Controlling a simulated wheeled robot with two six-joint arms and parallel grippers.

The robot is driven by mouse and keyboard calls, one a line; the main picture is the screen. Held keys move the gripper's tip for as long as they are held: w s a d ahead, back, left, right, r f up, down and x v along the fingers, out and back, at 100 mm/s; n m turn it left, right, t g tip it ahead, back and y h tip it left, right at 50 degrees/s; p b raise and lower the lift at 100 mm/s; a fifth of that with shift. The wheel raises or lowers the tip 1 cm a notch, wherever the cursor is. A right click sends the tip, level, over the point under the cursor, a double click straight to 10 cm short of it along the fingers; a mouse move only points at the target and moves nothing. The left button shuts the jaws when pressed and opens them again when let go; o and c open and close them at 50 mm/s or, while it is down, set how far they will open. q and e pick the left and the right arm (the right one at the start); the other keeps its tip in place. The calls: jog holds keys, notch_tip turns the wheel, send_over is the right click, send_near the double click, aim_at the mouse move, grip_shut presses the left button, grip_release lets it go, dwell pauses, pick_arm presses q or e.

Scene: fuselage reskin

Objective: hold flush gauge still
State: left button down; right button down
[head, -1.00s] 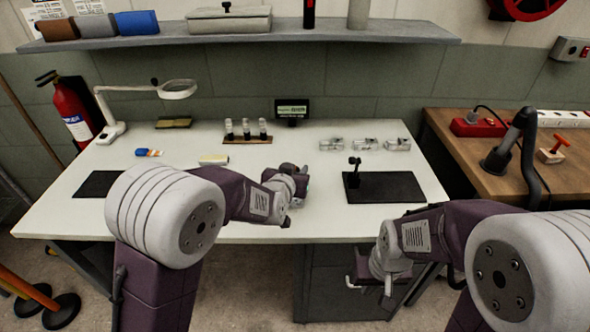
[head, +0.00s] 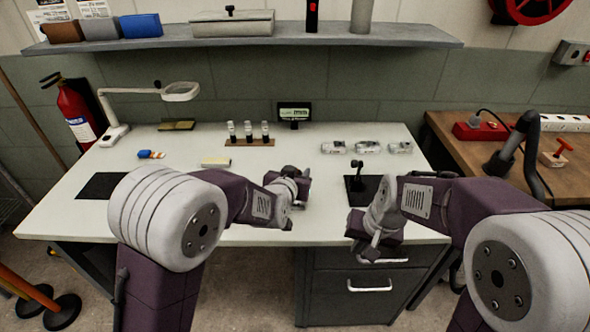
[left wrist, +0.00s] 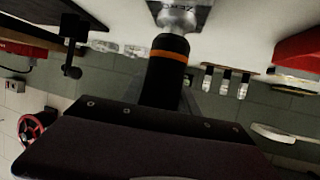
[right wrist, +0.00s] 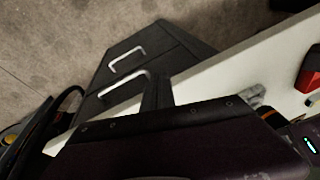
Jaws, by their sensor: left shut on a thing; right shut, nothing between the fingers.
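The flush gauge (left wrist: 167,62) shows in the left wrist view as a black cylinder with an orange ring and a metal end. My left gripper (head: 296,188) is shut on it above the middle of the white table. The metal end meets a grey block (left wrist: 182,14) with partly readable lettering; whether they touch is unclear. In the head view my gripper mostly hides the gauge. My right gripper (head: 366,248) is shut and empty at the table's front edge, apart from the gauge. Its dark fingers also show in the right wrist view (right wrist: 157,92).
A dark mat (head: 360,184) with a small black stand (head: 357,170) lies right of my left gripper, partly behind my right arm. A vial rack (head: 250,142), a small display (head: 294,113) and clear boxes (head: 367,146) stand behind. The table (head: 200,140) has free room at left.

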jog(key=w+a+r+t+y, duration=0.2)
jog(key=w+a+r, duration=0.5)
jog(key=r, duration=0.4)
jog(key=w+a+r+t+y, duration=0.2)
jog(key=w+a+r, duration=0.6)
jog(key=r, duration=0.4)
jog(key=shift+w+n+t, duration=0.4)
jog(key=shift+w, duration=0.15)
jog(key=shift+d+f, duration=0.1)
jog(key=shift+f, duration=4.3)
jog(key=shift+f, duration=0.1)
jog(key=shift+f, duration=0.3)
